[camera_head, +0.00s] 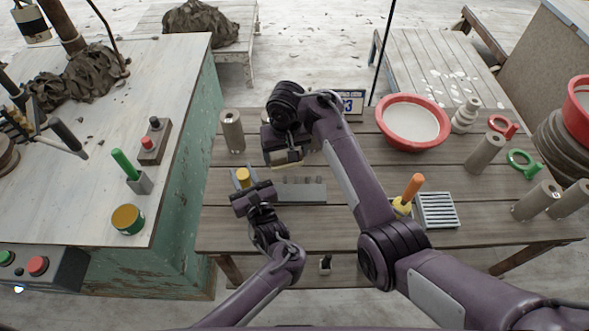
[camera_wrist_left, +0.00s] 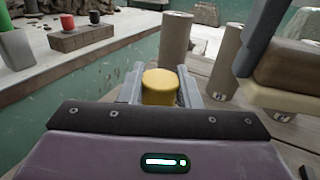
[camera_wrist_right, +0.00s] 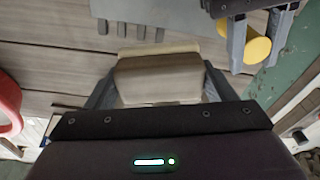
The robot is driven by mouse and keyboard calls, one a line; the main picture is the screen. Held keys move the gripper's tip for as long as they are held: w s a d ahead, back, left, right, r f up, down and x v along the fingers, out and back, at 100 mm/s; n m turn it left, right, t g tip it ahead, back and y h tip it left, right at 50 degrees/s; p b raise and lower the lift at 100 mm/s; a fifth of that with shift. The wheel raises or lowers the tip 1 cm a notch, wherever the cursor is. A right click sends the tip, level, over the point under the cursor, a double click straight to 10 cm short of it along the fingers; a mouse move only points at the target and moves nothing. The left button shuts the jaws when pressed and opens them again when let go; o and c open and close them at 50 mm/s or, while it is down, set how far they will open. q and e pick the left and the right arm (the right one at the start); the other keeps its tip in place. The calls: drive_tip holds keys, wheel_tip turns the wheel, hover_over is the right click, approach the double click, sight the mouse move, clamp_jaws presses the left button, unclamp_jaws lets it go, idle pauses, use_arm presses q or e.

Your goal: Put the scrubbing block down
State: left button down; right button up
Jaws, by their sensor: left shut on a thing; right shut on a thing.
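The scrubbing block (camera_head: 288,166), a brown wooden block with a cream layer along one side, is in my right gripper (camera_head: 284,154). In the right wrist view the block (camera_wrist_right: 160,78) sits squarely between the two fingers. It also shows at the upper right of the left wrist view (camera_wrist_left: 284,78). Its height above the table is hard to judge. My left gripper (camera_head: 244,182) is shut on a yellow cylinder (camera_wrist_left: 160,87), just left of the block. The cylinder also shows in the right wrist view (camera_wrist_right: 257,46); its lower part is hidden.
A grey slotted plate (camera_head: 303,191) lies on the slatted table close by the block. A grey-brown cylinder (camera_head: 232,130) stands behind my left gripper. A red bowl (camera_head: 411,121), an orange-handled tool (camera_head: 412,187) and a grated tray (camera_head: 437,210) are further right. A green cabinet (camera_head: 200,130) borders the left.

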idle(0.3)
drive_tip(key=d+f+m+h, duration=0.15)
drive_tip(key=d+m, duration=0.35)
drive_tip(key=d, duration=0.9)
drive_tip(key=d+f+m, duration=0.3)
drive_tip(key=d+m, duration=0.3)
drive_tip(key=d, duration=0.8)
drive_tip(key=s+d+r+m, duration=0.1)
drive_tip(key=s+d+m, duration=0.2)
drive_tip(key=d, duration=0.6)
drive_tip(key=s+d+r+m+g, duration=0.1)
drive_tip(key=s+d+m, duration=0.2)
drive_tip(key=d, duration=0.6)
drive_tip(key=s+d+r+m, duration=0.2)
drive_tip(key=s+d+m, duration=0.2)
drive_tip(key=d, duration=0.4)
drive_tip(key=f, duration=0.3)
drive_tip(key=d+f, duration=0.1)
drive_tip(key=f, duration=0.1)
drive_tip(key=shift+s+d+f, duration=0.1)
drive_tip(key=shift+f, duration=2.4)
